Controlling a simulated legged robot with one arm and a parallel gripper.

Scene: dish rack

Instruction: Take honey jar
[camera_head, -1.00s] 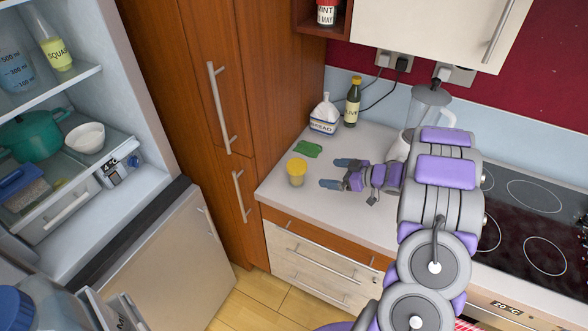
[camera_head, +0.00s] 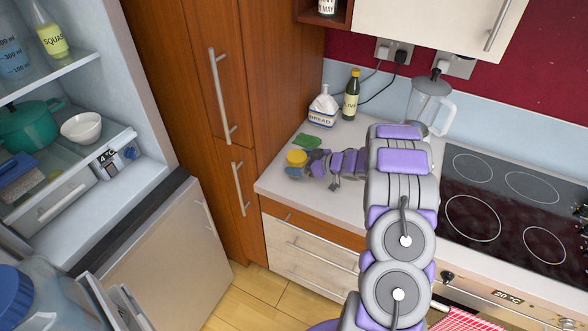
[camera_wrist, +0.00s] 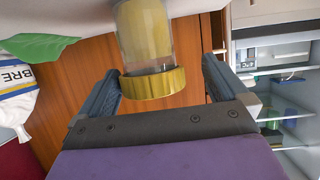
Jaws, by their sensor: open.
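The honey jar (camera_head: 297,158) has a yellow lid and stands near the left front corner of the counter. In the wrist view the jar (camera_wrist: 149,40) is clear glass with yellowish contents and a gold lid. My gripper (camera_head: 302,166) is at the jar, its fingers on either side of it in the head view. In the wrist view my gripper (camera_wrist: 160,80) is open, with one blue finger to each side of the lid and gaps visible between. Part of the jar's body is hidden behind the fingers in the head view.
A green leaf-like item (camera_head: 306,140), a bread bag (camera_head: 323,106) and an olive oil bottle (camera_head: 351,96) stand behind the jar. A glass press (camera_head: 429,103) is further right, beside the hob (camera_head: 505,205). The open fridge (camera_head: 150,200) is at left.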

